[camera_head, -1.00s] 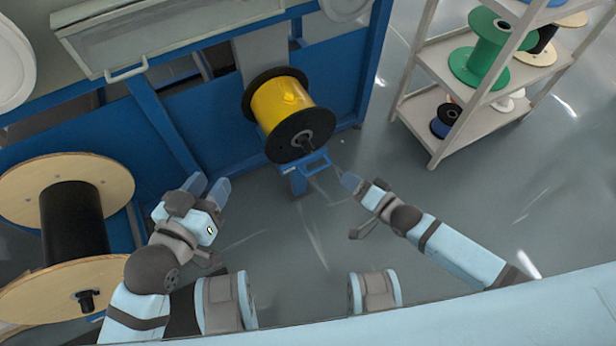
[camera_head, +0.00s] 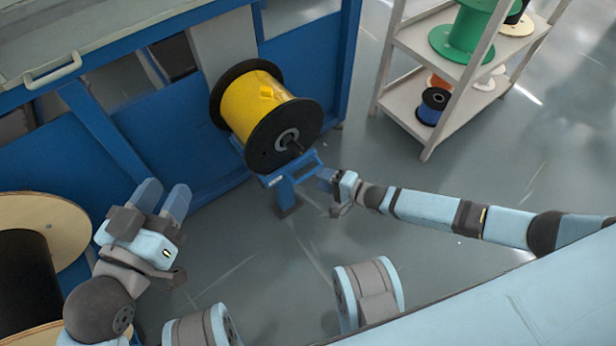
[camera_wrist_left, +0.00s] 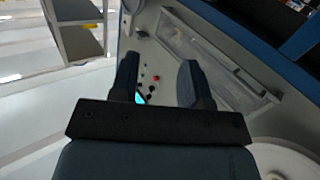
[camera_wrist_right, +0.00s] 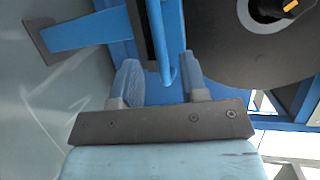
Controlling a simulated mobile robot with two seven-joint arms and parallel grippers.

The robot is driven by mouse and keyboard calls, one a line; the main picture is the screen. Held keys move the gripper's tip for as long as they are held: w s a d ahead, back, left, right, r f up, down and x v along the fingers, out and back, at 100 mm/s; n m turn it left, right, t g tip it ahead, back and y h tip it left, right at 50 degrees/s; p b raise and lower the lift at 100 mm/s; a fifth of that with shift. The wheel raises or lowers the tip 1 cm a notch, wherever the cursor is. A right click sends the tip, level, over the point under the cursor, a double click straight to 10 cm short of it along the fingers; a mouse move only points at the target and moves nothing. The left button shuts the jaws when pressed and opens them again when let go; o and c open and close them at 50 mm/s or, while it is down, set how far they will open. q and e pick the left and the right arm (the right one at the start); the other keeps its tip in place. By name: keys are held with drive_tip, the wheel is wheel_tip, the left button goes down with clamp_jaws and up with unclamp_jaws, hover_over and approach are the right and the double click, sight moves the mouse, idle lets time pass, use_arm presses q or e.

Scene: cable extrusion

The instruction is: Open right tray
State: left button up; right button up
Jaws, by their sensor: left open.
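A blue tray handle (camera_head: 305,168) sticks out at the front of the blue support under the yellow spool (camera_head: 262,105). My right gripper (camera_head: 326,178) is at the right end of this handle. In the right wrist view, the blue handle bar (camera_wrist_right: 162,50) reaches down between the two fingers of my right gripper (camera_wrist_right: 158,78), which stand apart with gaps on either side of the bar. My left gripper (camera_head: 162,197) is open and empty at the left, in front of the blue panel. It also shows in the left wrist view (camera_wrist_left: 157,85), spread and holding nothing.
A large wooden-flanged spool (camera_head: 35,260) stands at the lower left. A shelf rack (camera_head: 400,105) with several spools is at the upper right. The blue machine frame (camera_head: 100,130) runs along the back. Grey floor (camera_head: 250,245) between the arms is clear.

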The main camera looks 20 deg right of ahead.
sight(308, 173)
use_arm(q)
drive_tip(key=shift+w+a+r+m+t+b, duration=0.2)
drive_tip(key=shift+w+a+m+t+b, duration=0.15)
drive_tip(key=shift+w+m+b, duration=0.35)
use_arm(e)
drive_tip(key=shift+x, duration=2.75)
use_arm(q)
drive_tip(key=shift+s, duration=0.1)
use_arm(e)
drive_tip(key=shift+s, duration=0.1)
clamp_jaws()
